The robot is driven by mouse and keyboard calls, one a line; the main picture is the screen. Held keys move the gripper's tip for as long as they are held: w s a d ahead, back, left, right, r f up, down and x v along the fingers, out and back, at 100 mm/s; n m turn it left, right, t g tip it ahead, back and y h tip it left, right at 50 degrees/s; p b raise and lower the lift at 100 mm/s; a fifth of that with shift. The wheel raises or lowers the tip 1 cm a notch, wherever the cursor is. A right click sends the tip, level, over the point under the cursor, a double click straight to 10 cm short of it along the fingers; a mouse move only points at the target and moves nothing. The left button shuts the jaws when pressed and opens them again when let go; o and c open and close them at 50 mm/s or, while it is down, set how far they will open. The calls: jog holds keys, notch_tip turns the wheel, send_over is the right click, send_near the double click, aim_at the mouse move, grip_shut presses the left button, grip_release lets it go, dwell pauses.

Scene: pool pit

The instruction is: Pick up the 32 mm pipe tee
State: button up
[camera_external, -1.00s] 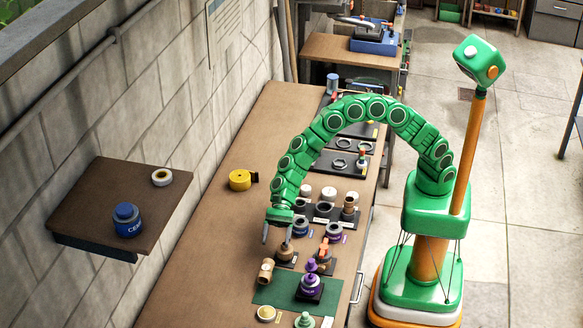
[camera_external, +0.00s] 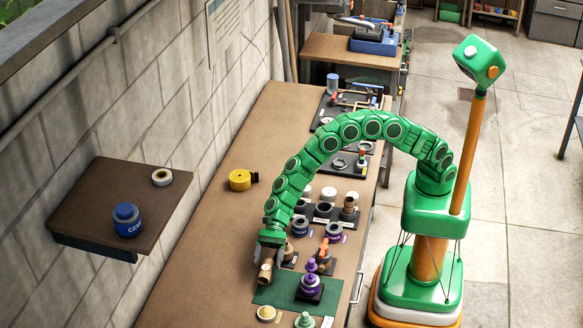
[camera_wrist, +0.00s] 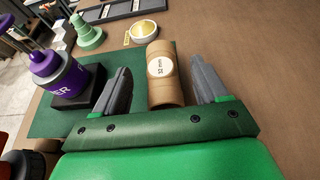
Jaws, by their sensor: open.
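The tan pipe tee (camera_wrist: 163,75), with a white label that seems to read 32 mm, lies between my fingers in the wrist view. In the external view the tee (camera_external: 265,271) lies at the left edge of the green mat, partly behind my fingers. My gripper (camera_external: 270,257) is open and just above it. In the wrist view my gripper (camera_wrist: 161,68) has one finger on each side of the tee, with a gap showing on both sides.
A purple bottle (camera_wrist: 57,75) stands on a black block left of my fingers. The green mat (camera_wrist: 130,58) lies beneath. A pale green fitting (camera_wrist: 86,32) and a round cream-topped tin (camera_wrist: 143,30) are beyond. Bare bench is free to the right. A yellow tape measure (camera_external: 239,180) lies farther back.

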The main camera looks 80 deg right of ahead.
aim_at(265, 270)
jog(key=shift+x, duration=1.5)
jog(key=c, duration=1.2)
jog(key=shift+r, duration=0.55)
notch_tip(265, 270, up, 3)
jog(key=shift+f, duration=0.2)
jog(key=s+d+r, duration=0.9)
jog(key=d, duration=0.1)
jog(key=shift+s+d+r, duration=0.15)
jog(key=shift+d+r, duration=0.05)
jog(key=shift+r, duration=0.05)
